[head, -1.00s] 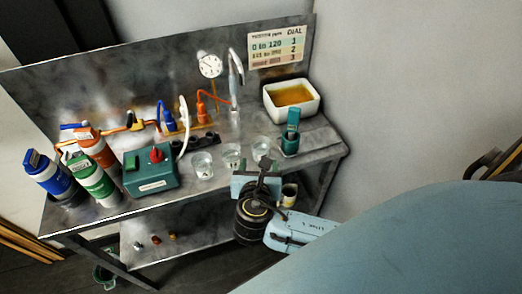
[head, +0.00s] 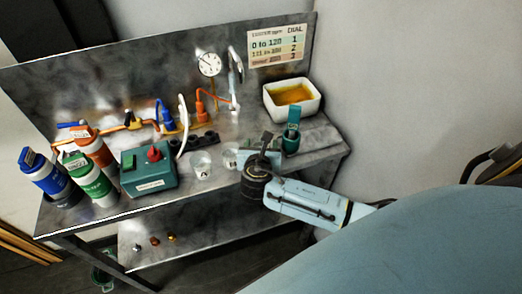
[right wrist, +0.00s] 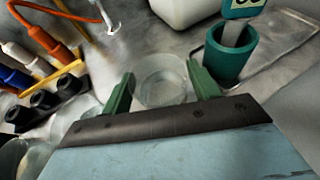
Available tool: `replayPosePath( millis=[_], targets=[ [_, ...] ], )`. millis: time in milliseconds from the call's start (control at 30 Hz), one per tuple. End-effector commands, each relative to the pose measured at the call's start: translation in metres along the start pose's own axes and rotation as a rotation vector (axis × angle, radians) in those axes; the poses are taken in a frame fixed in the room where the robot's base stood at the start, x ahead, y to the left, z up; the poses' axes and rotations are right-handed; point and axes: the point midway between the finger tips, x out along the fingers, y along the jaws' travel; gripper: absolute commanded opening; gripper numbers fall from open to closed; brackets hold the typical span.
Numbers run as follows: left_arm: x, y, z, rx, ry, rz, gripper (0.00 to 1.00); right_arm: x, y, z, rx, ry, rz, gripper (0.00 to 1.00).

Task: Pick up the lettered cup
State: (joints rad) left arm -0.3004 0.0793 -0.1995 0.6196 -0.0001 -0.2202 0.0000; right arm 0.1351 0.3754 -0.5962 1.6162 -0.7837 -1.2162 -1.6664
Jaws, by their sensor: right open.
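Another cup (right wrist: 77,120) stands to the left. My left gripper is not in view.
A teal holder (right wrist: 228,55) stands close right of the gripper, with a white basin (head: 292,106) of amber liquid behind. A black rack (right wrist: 45,103), a green box with a red knob (head: 150,172) and several bottles (head: 92,182) crowd the left. A faucet (head: 236,80) rises behind.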

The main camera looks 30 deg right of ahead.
Motion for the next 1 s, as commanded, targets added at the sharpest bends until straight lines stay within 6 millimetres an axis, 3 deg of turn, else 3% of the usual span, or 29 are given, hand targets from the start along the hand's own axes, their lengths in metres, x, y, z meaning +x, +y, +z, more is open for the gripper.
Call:
replayPosePath(
  millis=[100, 367, 733, 1000],
  targets=[
    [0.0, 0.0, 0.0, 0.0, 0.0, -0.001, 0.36, 0.0, 0.0, 0.0, 0.0, 0.0, 0.0, 0.58],
    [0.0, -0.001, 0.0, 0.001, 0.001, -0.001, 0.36, -0.001, 0.0, 0.0, 0.0, 0.0, 0.0, 0.26],
    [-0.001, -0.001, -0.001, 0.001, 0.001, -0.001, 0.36, -0.002, 0.0, 0.003, 0.001, 0.0, 0.0, 0.26],
    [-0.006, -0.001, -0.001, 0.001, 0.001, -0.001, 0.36, -0.008, 0.0, 0.018, 0.002, -0.001, 0.001, 0.26]
  ],
)
